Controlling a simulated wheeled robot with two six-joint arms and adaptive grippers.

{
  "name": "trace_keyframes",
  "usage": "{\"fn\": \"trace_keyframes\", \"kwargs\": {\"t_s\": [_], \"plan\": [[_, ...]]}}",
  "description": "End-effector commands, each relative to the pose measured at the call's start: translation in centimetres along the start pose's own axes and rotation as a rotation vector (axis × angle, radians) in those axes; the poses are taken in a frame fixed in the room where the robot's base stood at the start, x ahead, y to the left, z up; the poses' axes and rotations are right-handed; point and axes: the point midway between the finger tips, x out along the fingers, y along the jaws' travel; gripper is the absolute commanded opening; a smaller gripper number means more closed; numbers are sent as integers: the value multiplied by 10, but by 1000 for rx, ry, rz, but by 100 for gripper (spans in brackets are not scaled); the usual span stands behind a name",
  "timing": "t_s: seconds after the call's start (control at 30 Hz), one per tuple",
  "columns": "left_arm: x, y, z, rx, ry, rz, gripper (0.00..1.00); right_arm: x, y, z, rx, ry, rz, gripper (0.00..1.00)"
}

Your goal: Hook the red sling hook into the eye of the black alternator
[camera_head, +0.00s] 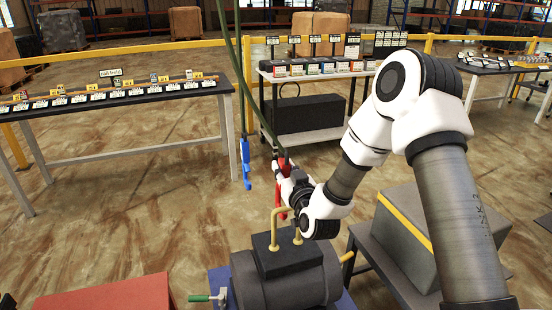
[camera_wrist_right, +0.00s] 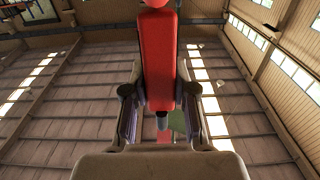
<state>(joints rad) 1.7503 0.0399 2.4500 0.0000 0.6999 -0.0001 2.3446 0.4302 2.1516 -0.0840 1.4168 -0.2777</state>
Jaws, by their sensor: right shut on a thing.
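The red sling hook (camera_head: 282,164) hangs on a dark green sling (camera_head: 250,98) that runs down from the top of the head view. My right gripper (camera_head: 289,181) is shut on the hook; its red body (camera_wrist_right: 158,55) stands between the fingers in the right wrist view. The hook's lower red part shows just above and beside the brass-coloured eye (camera_head: 273,222) on top of the black alternator (camera_head: 285,284). Whether hook and eye touch, I cannot tell. The gripper and wrist hide part of the hook. My left gripper is not in view.
A blue hook (camera_head: 245,160) hangs to the left on its own sling. A green-handled clamp (camera_head: 208,298) sits beside the alternator. A red surface (camera_head: 105,298) is at lower left, and a grey case with a yellow stripe (camera_head: 405,235) stands at right.

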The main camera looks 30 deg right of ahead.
Motion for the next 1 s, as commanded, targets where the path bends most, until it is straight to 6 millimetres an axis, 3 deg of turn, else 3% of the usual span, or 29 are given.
{"fn": "trace_keyframes", "kwargs": {"t_s": [0.5,1.0], "plan": [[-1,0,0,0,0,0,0,-30,0,-6,-3,12,-1,0],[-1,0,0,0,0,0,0,-36,0,-7,-4,14,0,0]]}}
